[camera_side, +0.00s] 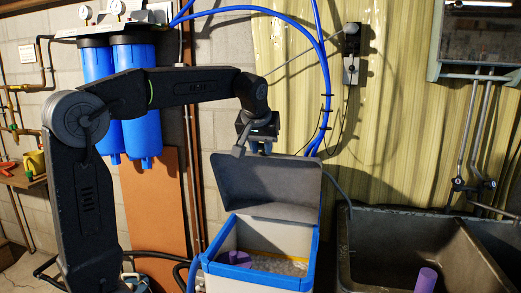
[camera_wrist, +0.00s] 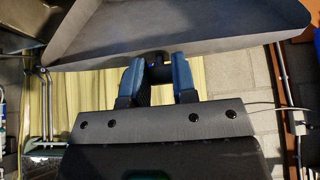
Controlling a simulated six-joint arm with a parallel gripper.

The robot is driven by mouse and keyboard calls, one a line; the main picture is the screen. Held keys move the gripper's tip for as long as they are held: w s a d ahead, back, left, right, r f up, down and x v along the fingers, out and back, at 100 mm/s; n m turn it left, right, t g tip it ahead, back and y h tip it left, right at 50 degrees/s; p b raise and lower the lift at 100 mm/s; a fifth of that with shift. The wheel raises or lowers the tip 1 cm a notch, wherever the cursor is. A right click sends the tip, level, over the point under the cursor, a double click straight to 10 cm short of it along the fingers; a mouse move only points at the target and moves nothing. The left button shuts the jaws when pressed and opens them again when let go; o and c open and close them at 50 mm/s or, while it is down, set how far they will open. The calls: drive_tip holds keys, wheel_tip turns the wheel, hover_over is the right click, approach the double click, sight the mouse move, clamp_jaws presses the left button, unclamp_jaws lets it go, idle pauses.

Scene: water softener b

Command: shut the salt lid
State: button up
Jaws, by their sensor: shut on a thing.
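The salt lid (camera_side: 265,187) is a grey, shallow, tray-like cover, raised and tilted up at the back of the softener cabinet (camera_side: 262,241), which has a blue rim. My gripper (camera_side: 252,148) is at the lid's upper edge in the side view. In the wrist view the lid (camera_wrist: 175,32) fills the top, and the two blue fingers of my gripper (camera_wrist: 158,72) are closed on a small dark part at its edge, probably a handle. The exact grip is partly hidden. White salt (camera_side: 278,265) shows in the open cabinet.
A purple round part (camera_side: 235,258) sits inside the cabinet at left. A dark double sink (camera_side: 410,245) with a purple cylinder (camera_side: 426,280) stands to the right. Blue filter housings (camera_side: 137,100) hang on the wall behind my arm. Blue hoses (camera_side: 322,80) run down behind the lid.

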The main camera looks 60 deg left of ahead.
drive_tip(key=shift+s+d+f, duration=0.35)
drive_tip(key=shift+s+d, duration=0.1)
drive_tip(key=shift+s, duration=0.05)
drive_tip(key=shift+s+d+f, duration=0.15)
drive_tip(key=shift+f, duration=0.05)
drive_tip(key=s+d+f, duration=0.4)
drive_tip(key=f, duration=0.1)
drive_tip(key=shift+f, duration=0.35)
idle(0.4)
drive_tip(key=s+d+f, duration=0.3)
drive_tip(key=f, duration=0.4)
drive_tip(key=shift+f, duration=0.35)
drive_tip(key=shift+s+d, duration=0.1)
idle(0.3)
